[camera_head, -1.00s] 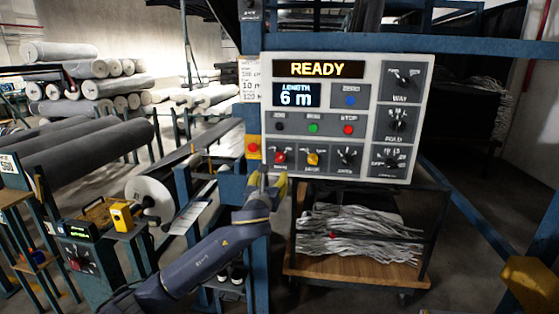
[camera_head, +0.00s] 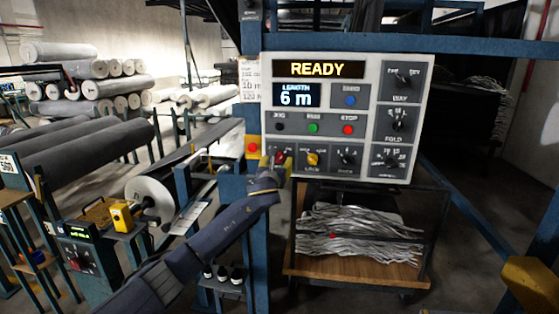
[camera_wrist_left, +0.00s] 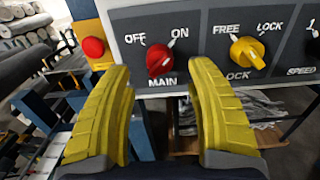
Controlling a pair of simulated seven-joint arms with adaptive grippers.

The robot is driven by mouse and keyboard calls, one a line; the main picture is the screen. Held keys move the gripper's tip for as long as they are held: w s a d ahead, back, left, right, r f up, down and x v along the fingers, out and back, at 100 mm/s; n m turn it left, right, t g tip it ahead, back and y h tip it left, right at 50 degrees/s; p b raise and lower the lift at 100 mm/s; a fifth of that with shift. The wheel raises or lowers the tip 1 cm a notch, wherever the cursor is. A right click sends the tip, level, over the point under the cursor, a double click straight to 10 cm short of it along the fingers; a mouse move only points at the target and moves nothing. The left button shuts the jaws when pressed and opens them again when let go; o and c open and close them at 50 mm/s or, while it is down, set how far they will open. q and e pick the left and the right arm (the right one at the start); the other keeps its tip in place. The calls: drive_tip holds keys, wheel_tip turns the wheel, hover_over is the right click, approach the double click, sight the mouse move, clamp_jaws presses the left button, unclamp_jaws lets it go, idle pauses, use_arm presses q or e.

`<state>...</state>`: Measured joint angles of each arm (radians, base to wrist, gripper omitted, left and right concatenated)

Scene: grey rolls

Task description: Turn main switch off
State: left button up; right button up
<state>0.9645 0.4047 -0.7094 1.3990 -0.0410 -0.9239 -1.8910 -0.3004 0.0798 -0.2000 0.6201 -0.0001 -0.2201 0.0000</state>
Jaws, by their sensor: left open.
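The main switch is a red rotary knob (camera_wrist_left: 160,62) marked OFF on its left and ON on its right, low on the left of the grey control panel (camera_head: 370,68). Its pointer appears turned toward ON. My left gripper (camera_wrist_left: 160,74) is open, with its yellow fingers below and to either side of the knob in the wrist view; no contact is visible. In the head view my left gripper (camera_head: 275,168) is at the panel's lower left corner, partly covering the MAIN label. My right gripper does not show.
The yellow LOCK knob (camera_wrist_left: 247,52) is close to the right of the main switch. A red button (camera_wrist_left: 94,47) on a yellow plate is close to the left. The display (camera_head: 318,69) reads READY. A cart (camera_head: 355,272) with grey strips stands below the panel.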

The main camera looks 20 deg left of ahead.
sight(279, 160)
use_arm(q)
drive_tip(key=shift+w+a, duration=0.15)
drive_tip(key=shift+w, duration=0.95)
drive_tip(key=shift+w+a, duration=0.1)
drive_tip(key=shift+w, duration=1)
clamp_jaws()
